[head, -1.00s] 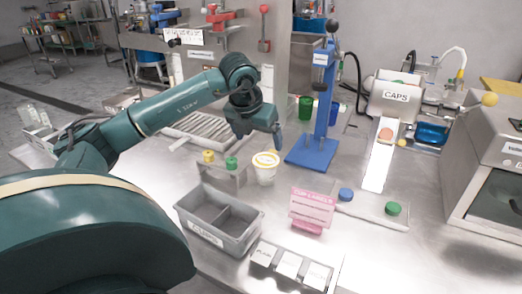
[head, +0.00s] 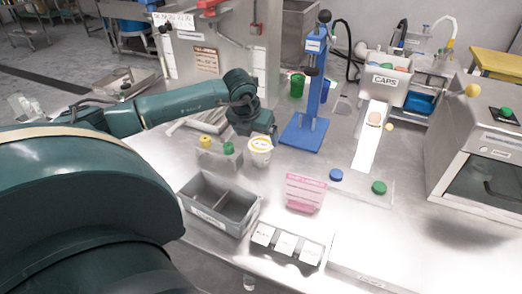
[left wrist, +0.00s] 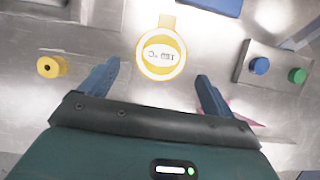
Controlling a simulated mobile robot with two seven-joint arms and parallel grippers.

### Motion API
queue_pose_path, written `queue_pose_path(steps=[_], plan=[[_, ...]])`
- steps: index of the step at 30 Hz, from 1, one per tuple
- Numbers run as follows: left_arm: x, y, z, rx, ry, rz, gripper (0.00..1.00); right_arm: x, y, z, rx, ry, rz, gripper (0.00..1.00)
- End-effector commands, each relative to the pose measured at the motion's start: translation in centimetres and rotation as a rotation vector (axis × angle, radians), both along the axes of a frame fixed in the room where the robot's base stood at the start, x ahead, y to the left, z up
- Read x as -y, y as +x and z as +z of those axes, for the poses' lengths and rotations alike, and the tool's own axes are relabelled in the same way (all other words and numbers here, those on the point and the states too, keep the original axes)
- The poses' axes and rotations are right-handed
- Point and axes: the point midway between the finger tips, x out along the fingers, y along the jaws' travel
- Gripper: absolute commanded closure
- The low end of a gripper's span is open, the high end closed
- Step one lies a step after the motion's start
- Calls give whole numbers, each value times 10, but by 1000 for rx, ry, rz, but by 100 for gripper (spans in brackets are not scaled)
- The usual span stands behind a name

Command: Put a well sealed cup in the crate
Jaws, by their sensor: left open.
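A white cup with a yellow-rimmed, labelled lid (head: 260,151) stands upright on the metal table. It also shows from above in the left wrist view (left wrist: 162,54), just beyond the fingertips. My left gripper (left wrist: 158,73) is open and empty, its two blue fingers spread either side of the cup's line. In the head view my left gripper (head: 262,130) is close to the cup's top, on its far side; contact cannot be told. The grey crate (head: 206,215) stands left of and nearer than the cup. Its two compartments look empty. My right gripper is not in view.
A pink label sign (head: 305,190), a white-card tray (head: 286,244) and blue (head: 336,174) and green caps (head: 379,187) are to the right.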

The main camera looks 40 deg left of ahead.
Motion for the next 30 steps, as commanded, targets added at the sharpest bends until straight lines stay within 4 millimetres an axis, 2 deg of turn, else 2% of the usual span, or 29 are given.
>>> queue_pose_path(steps=[3, 9, 17, 30], plan=[[-1, 9, -14, -4, -3, 1, 11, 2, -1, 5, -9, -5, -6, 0], [-4, 19, -38, -3, -1, 1, 11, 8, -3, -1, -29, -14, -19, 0], [-5, 21, -41, -1, 0, -1, 11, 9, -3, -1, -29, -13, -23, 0], [-5, 20, -41, -1, 0, 0, 46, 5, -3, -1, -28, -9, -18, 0]])
